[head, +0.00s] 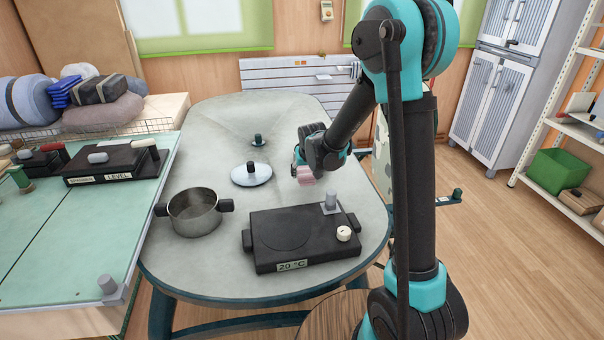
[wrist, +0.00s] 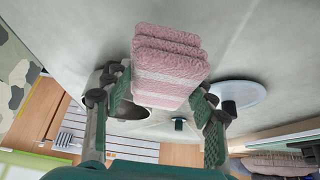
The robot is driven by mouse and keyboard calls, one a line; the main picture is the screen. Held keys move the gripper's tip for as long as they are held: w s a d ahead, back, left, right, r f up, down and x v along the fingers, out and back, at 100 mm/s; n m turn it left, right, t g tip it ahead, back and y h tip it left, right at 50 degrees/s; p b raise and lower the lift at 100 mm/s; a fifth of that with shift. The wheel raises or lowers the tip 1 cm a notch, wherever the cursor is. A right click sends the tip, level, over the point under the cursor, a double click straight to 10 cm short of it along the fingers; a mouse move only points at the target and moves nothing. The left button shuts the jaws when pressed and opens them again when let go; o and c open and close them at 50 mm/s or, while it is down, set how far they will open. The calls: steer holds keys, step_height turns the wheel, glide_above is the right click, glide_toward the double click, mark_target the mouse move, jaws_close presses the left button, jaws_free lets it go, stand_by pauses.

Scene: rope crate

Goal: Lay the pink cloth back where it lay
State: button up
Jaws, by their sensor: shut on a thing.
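The folded pink cloth (head: 305,176), with paler bands, is between the fingers of my gripper (head: 301,163) in the head view. It also shows large in the wrist view (wrist: 170,65), where the two green-padded fingers of my gripper (wrist: 160,92) stand on either side of it. My gripper is shut on the cloth. The cloth is low over the grey table (head: 205,130), right of the white lid; whether its underside touches the table I cannot tell.
The white lid (head: 251,177) with a dark knob lies left of the cloth. A small dark knobbed piece (head: 258,141) is behind it. A steel pot (head: 194,218) and a black hot plate (head: 270,258) reading 20 °C stand nearer. The table's far part is clear.

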mark_target(307, 177)
steer(key=shift+f, duration=3)
steer(key=shift+f, duration=0.5)
steer(key=o, duration=1.1)
steer(key=shift+s, duration=0.1)
steer(key=v, duration=1.2)
